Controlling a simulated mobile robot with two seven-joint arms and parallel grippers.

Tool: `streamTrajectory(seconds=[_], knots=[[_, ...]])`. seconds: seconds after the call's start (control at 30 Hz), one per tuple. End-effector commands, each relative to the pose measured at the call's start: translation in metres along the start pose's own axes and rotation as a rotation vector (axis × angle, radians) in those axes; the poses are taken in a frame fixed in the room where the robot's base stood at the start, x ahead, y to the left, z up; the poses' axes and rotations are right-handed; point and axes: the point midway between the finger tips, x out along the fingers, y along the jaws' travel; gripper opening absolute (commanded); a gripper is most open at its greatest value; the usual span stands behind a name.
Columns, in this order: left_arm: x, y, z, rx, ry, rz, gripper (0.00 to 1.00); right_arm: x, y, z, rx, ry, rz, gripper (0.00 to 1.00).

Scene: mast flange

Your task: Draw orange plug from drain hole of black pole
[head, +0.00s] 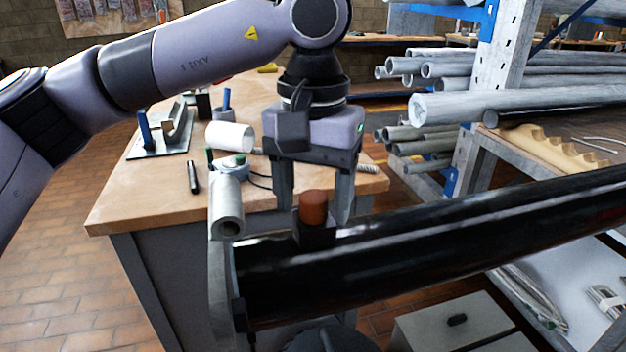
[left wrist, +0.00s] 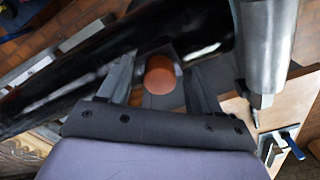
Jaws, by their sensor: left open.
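The black pole (head: 430,235) lies across the right half of the head view, its near end at the left. The orange plug (head: 313,208) stands up from a small black square boss (head: 314,233) on top of the pole near that end. My left gripper (head: 314,215) points down with open fingers, one on each side of the plug, with gaps between. In the left wrist view the plug (left wrist: 160,74) shows as a round top between the two fingers, on the black pole (left wrist: 85,75). My right gripper is in neither view.
A grey tube (head: 226,205) stands close to the pole's end, left of my left gripper. A wooden workbench (head: 130,205) behind holds a marker, a white roll and a blue-handled tool. Racked metal pipes (head: 450,110) stick out at the right.

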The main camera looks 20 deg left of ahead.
Motion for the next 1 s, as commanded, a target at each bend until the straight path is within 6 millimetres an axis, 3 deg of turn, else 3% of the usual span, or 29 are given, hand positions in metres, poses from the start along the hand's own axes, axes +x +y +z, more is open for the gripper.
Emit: streamTrajectory(seconds=[0.17,0.33,0.57,1.0], knots=[[0.000,0.000,0.000,-0.001,0.000,0.000,0.61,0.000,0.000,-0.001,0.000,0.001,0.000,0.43],[0.000,0.000,0.000,-0.001,-0.001,0.000,0.06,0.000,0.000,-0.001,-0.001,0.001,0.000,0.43],[-0.002,0.000,0.000,-0.001,-0.001,0.000,0.05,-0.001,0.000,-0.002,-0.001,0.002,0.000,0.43],[-0.024,0.000,0.000,-0.001,-0.001,0.000,0.05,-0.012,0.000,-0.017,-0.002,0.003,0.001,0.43]])
